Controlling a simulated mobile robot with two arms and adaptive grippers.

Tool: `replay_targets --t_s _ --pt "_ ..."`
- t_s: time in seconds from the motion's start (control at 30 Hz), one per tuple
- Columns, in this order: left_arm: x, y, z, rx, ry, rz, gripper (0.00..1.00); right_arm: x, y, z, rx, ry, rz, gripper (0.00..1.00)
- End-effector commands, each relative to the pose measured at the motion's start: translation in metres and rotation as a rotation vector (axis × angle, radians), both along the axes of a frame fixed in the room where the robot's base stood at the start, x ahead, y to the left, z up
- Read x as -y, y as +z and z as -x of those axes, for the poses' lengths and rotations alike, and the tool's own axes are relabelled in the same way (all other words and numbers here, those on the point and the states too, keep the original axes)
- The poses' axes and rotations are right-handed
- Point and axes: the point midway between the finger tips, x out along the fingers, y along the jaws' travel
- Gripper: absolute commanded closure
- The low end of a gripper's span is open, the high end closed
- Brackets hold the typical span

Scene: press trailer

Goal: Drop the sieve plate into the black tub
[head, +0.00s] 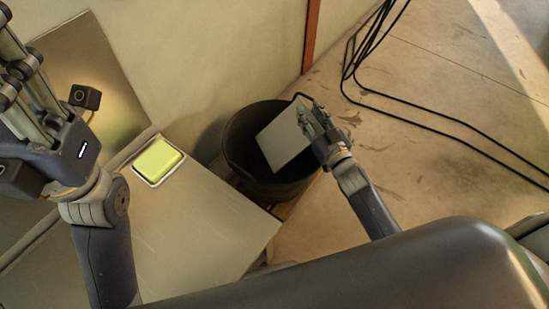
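The sieve plate (284,141), a flat pale grey-green rectangle, is tilted over the mouth of the black tub (240,140). My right gripper (308,122) is at the plate's right edge and appears shut on it, at the right side of the tub's rim. The tub stands on the floor beyond the counter, and the plate hides part of its inside. My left gripper (25,70) is raised at the left edge of the view, away from the tub. Its fingers point up and look apart, with nothing seen between them.
A metal counter (210,225) lies left of the tub, with a yellow-green block in a small white tray (159,160) on it. A metal panel (90,65) leans on the wall behind. Black cables (420,122) cross the floor at right. The floor right of the tub is otherwise open.

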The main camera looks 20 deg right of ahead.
Motion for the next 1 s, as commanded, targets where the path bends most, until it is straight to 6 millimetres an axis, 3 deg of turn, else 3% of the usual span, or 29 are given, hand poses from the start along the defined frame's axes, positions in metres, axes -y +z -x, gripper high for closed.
replay_targets --t_s 0.6,1.0 --pt "0.000 0.001 0.001 0.001 0.000 0.000 0.60 0.013 0.007 0.101 0.014 0.003 -0.006 0.70" --pt "0.000 0.001 0.001 0.001 0.000 0.000 0.60 0.014 0.008 0.113 0.016 0.003 -0.005 0.70"
